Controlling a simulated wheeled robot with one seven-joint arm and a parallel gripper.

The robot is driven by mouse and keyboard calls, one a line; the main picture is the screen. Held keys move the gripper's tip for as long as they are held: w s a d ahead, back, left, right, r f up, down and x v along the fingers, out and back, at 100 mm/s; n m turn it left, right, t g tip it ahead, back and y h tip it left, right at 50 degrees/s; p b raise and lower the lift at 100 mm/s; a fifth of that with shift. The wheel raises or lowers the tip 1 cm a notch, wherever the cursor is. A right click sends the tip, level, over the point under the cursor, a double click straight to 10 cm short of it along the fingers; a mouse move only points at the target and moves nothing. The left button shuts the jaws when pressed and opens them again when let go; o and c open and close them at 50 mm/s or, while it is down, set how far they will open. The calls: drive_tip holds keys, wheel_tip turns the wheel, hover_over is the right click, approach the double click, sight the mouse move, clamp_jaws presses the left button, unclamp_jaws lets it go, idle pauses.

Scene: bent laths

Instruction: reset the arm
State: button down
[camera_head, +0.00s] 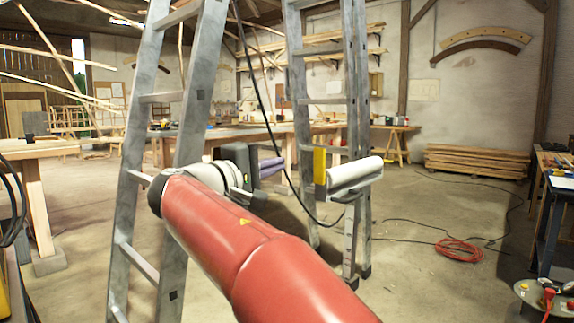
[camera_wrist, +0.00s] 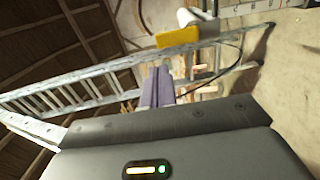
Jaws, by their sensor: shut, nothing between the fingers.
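My red arm reaches up from the bottom of the head view. My gripper (camera_head: 272,166) is at its end, between two grey metal ladder frames, with its purple fingers pointing right. In the wrist view my gripper (camera_wrist: 158,70) shows its purple fingers side by side, shut and empty. The left ladder frame (camera_head: 140,160) stands partly behind my arm. The right ladder frame (camera_head: 303,120) stands beyond the fingertips. No object is in my gripper.
A yellow piece (camera_head: 320,170) and a white roll-like thing (camera_head: 355,173) are at the right ladder, right of my fingers. A black cable (camera_head: 268,115) hangs between the ladders. A red cable coil (camera_head: 459,250) lies on the floor. Open floor (camera_head: 420,210) shows at right.

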drive_tip(key=s+d+f+m+g+y, duration=0.1)
drive_tip(key=s+d+f+g+y, duration=0.2)
drive_tip(key=d+f, duration=0.45)
drive_tip(key=s+d+f+m+g+y, duration=0.1)
drive_tip(key=s+d+f+m+g, duration=0.15)
drive_tip(key=s+d+f, duration=0.6)
drive_tip(key=s+d+f+m+g+y, duration=0.2)
drive_tip(key=s+d+f+m+y, duration=0.1)
drive_tip(key=s+f, duration=0.5)
drive_tip(key=s+d+f+m+g+y+p, duration=0.1)
drive_tip(key=s+d+f+m+y, duration=0.2)
drive_tip(key=s+f, duration=0.4)
drive_tip(key=s+m+y, duration=0.1)
drive_tip(key=s, duration=0.2)
drive_tip(key=shift+f+g+y, duration=0.3)
drive_tip(key=shift+f+g, duration=0.05)
drive_tip(key=shift+s, duration=0.1)
